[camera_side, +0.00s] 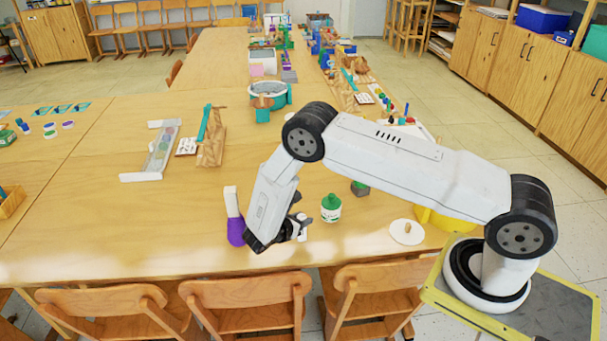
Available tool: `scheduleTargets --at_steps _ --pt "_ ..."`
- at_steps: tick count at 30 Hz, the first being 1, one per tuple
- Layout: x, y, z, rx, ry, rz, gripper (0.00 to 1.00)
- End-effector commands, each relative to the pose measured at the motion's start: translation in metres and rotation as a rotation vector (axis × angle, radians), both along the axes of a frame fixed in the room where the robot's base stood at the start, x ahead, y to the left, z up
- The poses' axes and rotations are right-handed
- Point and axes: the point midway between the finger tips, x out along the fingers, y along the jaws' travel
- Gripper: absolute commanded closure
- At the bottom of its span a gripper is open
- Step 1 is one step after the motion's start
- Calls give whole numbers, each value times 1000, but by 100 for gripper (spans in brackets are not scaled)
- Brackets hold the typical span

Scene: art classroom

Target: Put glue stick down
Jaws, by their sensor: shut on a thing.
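My gripper (301,227) is low over the near edge of the table (150,215), at the end of my bent arm. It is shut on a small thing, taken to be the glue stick. The jaws and wrist hide most of it, and I cannot make out its shape or whether it touches the table. A white bottle with a green top (331,207) stands just right of my gripper.
A dark block with a green top (360,188) and a white disc with a knob (407,231) lie to the right. A wooden stand (212,138) and a pale tray (161,150) are further back. Chairs (247,306) line the near edge. The table's left middle is clear.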

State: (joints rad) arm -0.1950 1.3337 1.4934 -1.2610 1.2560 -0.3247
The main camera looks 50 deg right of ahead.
Motion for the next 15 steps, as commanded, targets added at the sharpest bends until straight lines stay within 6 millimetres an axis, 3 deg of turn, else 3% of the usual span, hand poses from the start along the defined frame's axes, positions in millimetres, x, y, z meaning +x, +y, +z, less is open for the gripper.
scheduleTargets --at_steps 1,3,4,15 --pt "0 0 0 0 0 0 53" --pt "0 0 0 0 0 0 31" --pt "0 0 0 0 0 0 27" --pt "0 0 1 0 0 0 27"
